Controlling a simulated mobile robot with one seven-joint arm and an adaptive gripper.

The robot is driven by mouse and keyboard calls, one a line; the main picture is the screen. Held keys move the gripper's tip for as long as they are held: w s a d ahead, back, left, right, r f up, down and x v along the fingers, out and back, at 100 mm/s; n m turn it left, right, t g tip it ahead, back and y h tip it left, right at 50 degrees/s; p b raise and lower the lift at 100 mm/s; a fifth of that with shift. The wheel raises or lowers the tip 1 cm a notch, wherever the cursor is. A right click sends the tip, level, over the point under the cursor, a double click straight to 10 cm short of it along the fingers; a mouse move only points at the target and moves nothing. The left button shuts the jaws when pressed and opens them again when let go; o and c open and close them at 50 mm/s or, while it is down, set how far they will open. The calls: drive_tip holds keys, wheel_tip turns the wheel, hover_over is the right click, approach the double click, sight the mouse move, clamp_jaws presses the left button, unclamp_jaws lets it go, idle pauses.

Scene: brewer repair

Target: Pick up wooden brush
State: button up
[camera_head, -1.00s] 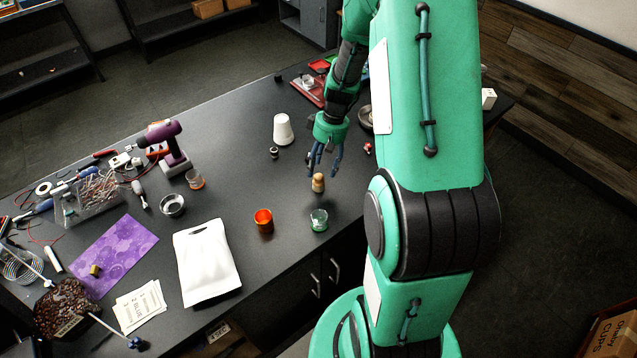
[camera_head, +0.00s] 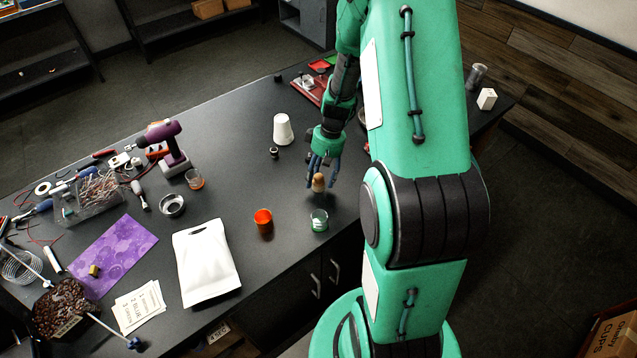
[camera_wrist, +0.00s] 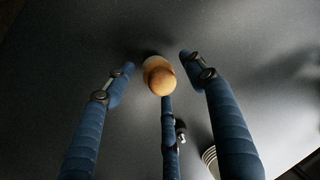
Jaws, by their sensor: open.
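The wooden brush (camera_head: 318,183) is a small tan, rounded piece standing on the dark table near its front edge. In the wrist view the brush (camera_wrist: 159,77) shows as a round wooden top over a paler part below. My gripper (camera_head: 322,181) is open, with blue fingers pointing down around the brush. In the wrist view the fingers (camera_wrist: 160,80) stand left, right and below the brush, with gaps at the left and right. I cannot tell whether the lower finger touches it. The underside of the brush is hidden.
A green glass cup (camera_head: 319,220) and an orange cup (camera_head: 263,221) stand just in front of the brush. A white cup (camera_head: 283,129) stands behind, left of my gripper. A white bag (camera_head: 206,263) lies front left. The table between the bag and white cup is mostly clear.

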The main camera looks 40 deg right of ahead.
sight(319, 175)
drive_tip(key=c, duration=1.2)
drive_tip(key=shift+c, duration=0.2)
drive_tip(key=shift+r, duration=0.2)
drive_tip(key=v, duration=0.3)
drive_tip(key=a+v, duration=0.1)
drive_tip(key=v, duration=0.2)
drive_tip(key=a+v, duration=0.1)
drive_tip(key=v, duration=0.2)
drive_tip(key=shift+r+p, duration=0.35)
drive_tip(key=shift+r, duration=0.1)
